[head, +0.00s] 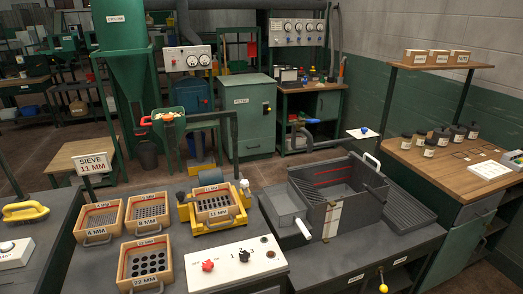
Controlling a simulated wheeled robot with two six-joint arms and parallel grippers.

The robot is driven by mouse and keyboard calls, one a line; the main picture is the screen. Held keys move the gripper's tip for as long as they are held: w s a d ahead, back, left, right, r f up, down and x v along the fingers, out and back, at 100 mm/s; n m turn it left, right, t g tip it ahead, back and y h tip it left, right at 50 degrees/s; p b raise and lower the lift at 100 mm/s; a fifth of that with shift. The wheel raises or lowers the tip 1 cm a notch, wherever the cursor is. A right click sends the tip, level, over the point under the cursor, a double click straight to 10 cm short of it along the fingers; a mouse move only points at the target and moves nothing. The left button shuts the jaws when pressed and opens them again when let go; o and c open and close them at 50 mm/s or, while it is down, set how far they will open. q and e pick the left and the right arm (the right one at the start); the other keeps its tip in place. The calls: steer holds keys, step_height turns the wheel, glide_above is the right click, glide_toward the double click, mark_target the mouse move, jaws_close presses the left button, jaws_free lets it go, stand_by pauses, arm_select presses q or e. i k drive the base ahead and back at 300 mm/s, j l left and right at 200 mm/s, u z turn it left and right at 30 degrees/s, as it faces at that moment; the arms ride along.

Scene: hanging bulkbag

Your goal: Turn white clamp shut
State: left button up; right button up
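No part is clearly recognisable as the white clamp. A small upright white fitting (244,187) stands at the right end of the yellow sieve frame (220,222); it may be a clamp, but its position is too small to read. The frame holds a wooden 11 mm sieve (214,203). A white handle (302,228) sticks out from the front of the grey tank (355,205), and another white handle (372,160) is at its back. Neither of my grippers is in view.
Several wooden sieves (151,262) lie on the dark bench left of the yellow frame. A white panel (236,265) with red and black knobs lies in front. A wooden counter (450,165) with dark jars is at the right. Floor shows behind the benches.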

mark_target(244, 184)
steer(key=i+l+z, duration=0.25)
steer(key=i+l, duration=0.55)
